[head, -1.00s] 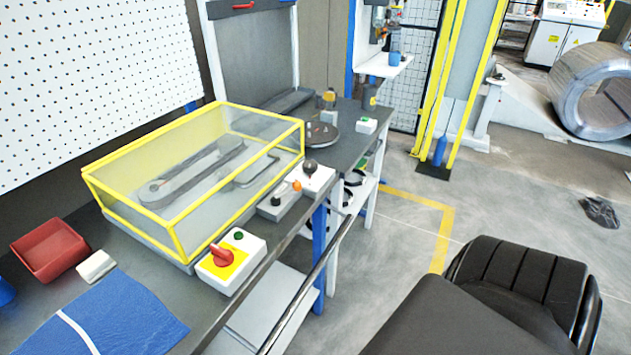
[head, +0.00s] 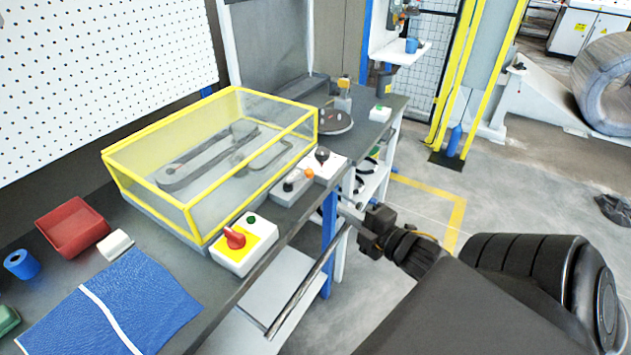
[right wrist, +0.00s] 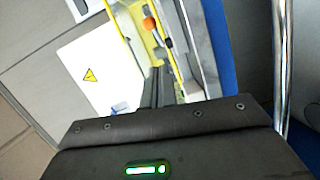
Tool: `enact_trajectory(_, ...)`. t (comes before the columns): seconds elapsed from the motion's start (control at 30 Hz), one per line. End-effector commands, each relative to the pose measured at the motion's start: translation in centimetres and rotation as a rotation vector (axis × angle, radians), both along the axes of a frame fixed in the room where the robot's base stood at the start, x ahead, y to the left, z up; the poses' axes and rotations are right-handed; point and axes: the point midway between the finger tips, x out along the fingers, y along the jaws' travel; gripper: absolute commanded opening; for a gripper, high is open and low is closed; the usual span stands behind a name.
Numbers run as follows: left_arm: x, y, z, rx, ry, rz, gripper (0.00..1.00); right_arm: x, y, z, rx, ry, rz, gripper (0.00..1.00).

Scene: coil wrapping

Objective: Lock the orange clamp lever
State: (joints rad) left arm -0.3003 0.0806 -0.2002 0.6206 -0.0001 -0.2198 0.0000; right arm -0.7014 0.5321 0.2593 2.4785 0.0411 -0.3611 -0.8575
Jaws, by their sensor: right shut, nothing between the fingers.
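A small orange knob (head: 309,174) stands on a small grey box at the bench's front edge. I cannot tell whether it is the clamp lever or whether it is locked. An orange ball (right wrist: 150,23) shows near the top of the right wrist view, beside dark knobs. My right gripper (head: 342,208) is shut and empty, beside the bench's front edge, to the right of and below the orange knob and apart from it. Its dark fingers (right wrist: 154,88) also show in the right wrist view, below the ball. My left gripper is out of view.
A yellow-framed clear cover (head: 190,207) stands on the bench behind the controls. A metal rail (head: 303,287) runs along the bench front. A red bin (head: 72,232) and blue cloth lie left.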

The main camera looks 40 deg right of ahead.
Motion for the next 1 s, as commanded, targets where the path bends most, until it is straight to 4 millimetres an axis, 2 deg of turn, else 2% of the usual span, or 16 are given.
enact_trajectory(0.03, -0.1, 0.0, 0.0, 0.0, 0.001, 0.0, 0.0, -0.1, 0.5, 0.9, -0.038, -0.019, 0.011, 0.0)
enact_trajectory(0.1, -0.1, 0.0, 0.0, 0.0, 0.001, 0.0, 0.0, -0.2, 0.6, 1.3, -0.073, -0.025, 0.015, 0.0)
enact_trajectory(0.27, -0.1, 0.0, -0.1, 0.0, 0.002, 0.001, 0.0, -0.1, 0.6, 1.2, -0.089, -0.026, 0.016, 0.0)
enact_trajectory(0.43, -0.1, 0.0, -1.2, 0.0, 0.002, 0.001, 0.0, 1.2, 0.7, 0.9, -0.088, -0.03, 0.018, 0.0)
enact_trajectory(0.53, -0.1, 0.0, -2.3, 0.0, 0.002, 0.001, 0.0, 2.6, 0.8, 0.7, -0.089, -0.032, 0.019, 0.0)
enact_trajectory(0.9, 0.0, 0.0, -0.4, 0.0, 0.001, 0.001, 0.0, 10.0, 1.1, 1.0, -0.085, -0.028, 0.015, 0.0)
enact_trajectory(1.0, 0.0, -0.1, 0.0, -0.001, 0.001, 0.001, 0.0, 11.1, 0.0, 0.7, -0.087, -0.024, 0.014, 0.0)
